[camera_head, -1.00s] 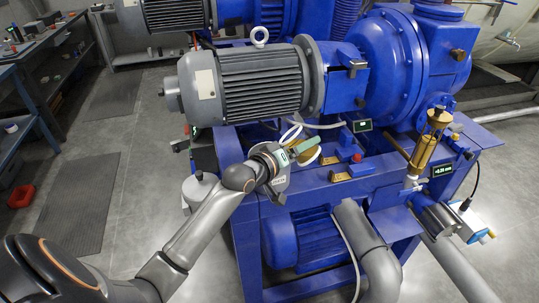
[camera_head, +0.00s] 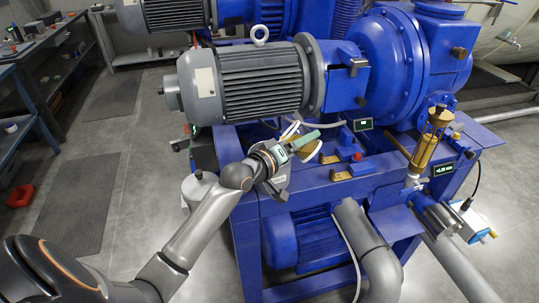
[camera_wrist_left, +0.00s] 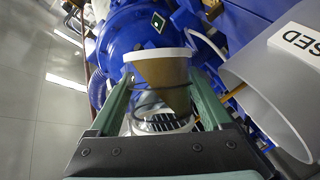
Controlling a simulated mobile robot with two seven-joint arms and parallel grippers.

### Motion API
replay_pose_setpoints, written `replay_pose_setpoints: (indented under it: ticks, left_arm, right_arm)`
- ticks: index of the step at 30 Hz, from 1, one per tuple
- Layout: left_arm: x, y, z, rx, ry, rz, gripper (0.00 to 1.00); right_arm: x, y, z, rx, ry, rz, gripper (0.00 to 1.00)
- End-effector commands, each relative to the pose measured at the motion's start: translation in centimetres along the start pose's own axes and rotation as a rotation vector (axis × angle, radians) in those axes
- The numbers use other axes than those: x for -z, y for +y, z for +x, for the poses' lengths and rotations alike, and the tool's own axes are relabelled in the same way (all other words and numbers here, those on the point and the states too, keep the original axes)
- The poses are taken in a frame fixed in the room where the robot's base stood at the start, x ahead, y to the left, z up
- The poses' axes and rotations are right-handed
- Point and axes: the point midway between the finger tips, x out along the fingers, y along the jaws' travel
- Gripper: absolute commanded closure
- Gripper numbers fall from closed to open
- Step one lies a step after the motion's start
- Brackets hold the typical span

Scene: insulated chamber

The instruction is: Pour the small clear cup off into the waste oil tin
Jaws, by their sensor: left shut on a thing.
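My left gripper (camera_head: 304,142), with green fingers, is shut on the small clear cup (camera_head: 309,152). In the left wrist view the fingers (camera_wrist_left: 160,98) grip both sides of the cup (camera_wrist_left: 160,72), which has a pale rim and amber liquid inside. The liquid's slanted edge shows that the cup is tilted. The waste oil tin (camera_wrist_left: 284,85) is a grey, open-mouthed can with a label ending in "SED", close to the right of the cup. In the head view a grey shape below the gripper seems to be this tin (camera_head: 279,183), partly hidden by my wrist. My right gripper is not in view.
A blue pump frame (camera_head: 315,190) with a grey motor (camera_head: 250,85) stands around the gripper, with the motor just above it. Small brass blocks (camera_head: 340,174) and a brass-and-glass oiler (camera_head: 427,145) are to the right. Open floor lies at left.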

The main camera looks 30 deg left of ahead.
Motion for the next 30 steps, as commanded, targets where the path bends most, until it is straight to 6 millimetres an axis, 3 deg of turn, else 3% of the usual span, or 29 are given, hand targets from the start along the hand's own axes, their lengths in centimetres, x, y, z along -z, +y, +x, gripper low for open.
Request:
replay_pose_setpoints:
  ticks: [30]
  left_arm:
    - [0.35, 0.40, -0.09, -0.034, 0.013, -0.080, 0.81]
  right_arm:
    - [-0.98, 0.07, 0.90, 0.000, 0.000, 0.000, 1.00]
